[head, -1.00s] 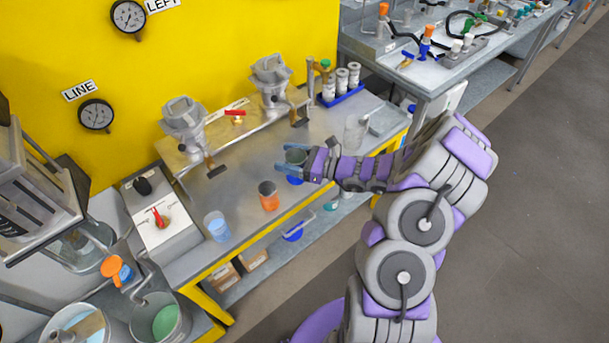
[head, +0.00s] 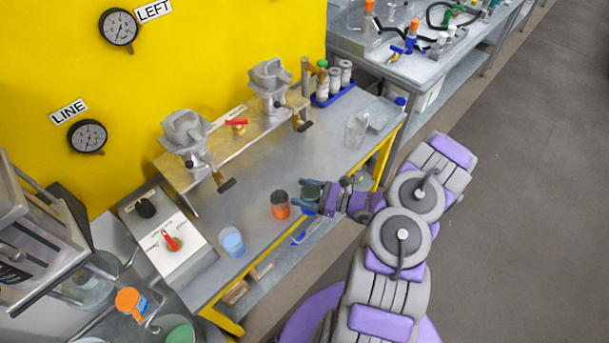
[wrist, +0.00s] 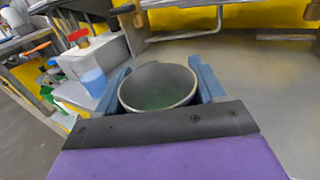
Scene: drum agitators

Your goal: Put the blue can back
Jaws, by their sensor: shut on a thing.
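My gripper (head: 308,194) is shut on the blue can (head: 311,191), near the front edge of the metal table. Blue shows low on the can, and a grey wall and green inside show from above. In the wrist view the can (wrist: 158,88) sits upright between the blue fingers, its round mouth facing up and its outer wall mostly hidden. An orange can (head: 280,206) stands on the table just left of my gripper. A light blue cup (head: 232,242) stands further left and also shows in the wrist view (wrist: 94,82).
Two grey hoppers (head: 187,133) (head: 271,82) stand on a raised shelf at the yellow wall. A glass beaker (head: 355,131) stands at the right, near a blue rack of bottles (head: 340,91). A red-knob control box (head: 168,243) is at the left. The table middle is clear.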

